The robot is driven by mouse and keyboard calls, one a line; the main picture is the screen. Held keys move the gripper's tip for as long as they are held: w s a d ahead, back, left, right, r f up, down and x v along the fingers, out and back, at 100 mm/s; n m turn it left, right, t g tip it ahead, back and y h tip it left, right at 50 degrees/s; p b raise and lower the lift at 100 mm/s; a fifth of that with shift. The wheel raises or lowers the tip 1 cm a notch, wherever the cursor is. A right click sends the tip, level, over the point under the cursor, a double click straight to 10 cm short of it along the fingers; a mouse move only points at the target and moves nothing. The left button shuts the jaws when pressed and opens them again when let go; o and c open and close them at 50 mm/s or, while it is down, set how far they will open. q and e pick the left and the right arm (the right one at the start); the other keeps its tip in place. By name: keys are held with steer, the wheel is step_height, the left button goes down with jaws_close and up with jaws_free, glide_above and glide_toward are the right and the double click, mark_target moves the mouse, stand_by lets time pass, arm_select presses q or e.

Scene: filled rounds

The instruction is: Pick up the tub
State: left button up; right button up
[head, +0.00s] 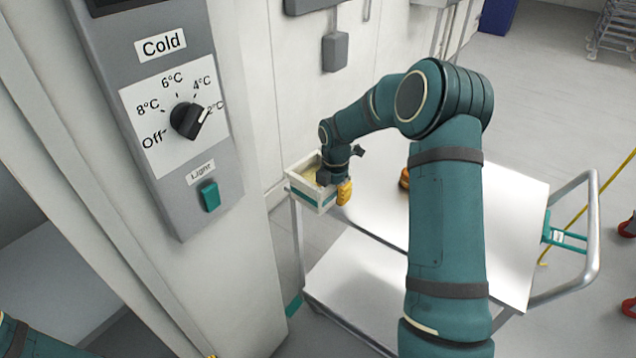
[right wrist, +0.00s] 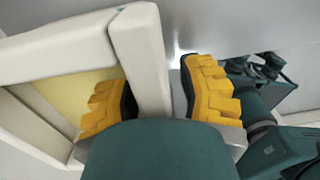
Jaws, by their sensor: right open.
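The tub (head: 311,194) is a small cream-white open box with a teal band and a pale yellow content. It stands at the far left corner of the cart's top. My right gripper (head: 336,188) is at its right-hand wall, open, with its yellow-padded fingers pointing down. In the right wrist view the tub's wall (right wrist: 142,55) stands between the open fingers (right wrist: 157,92). One finger is inside the tub and the other outside, with a gap showing on the outer side.
The white cart top (head: 510,215) is largely bare. An orange thing (head: 404,179) on it is partly hidden behind my right arm. A grey cold-control panel (head: 165,110) with a dial stands at the left. The cart's metal handle (head: 590,240) is at the right.

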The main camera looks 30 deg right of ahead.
jaws_close()
steer(key=shift+r, duration=0.15)
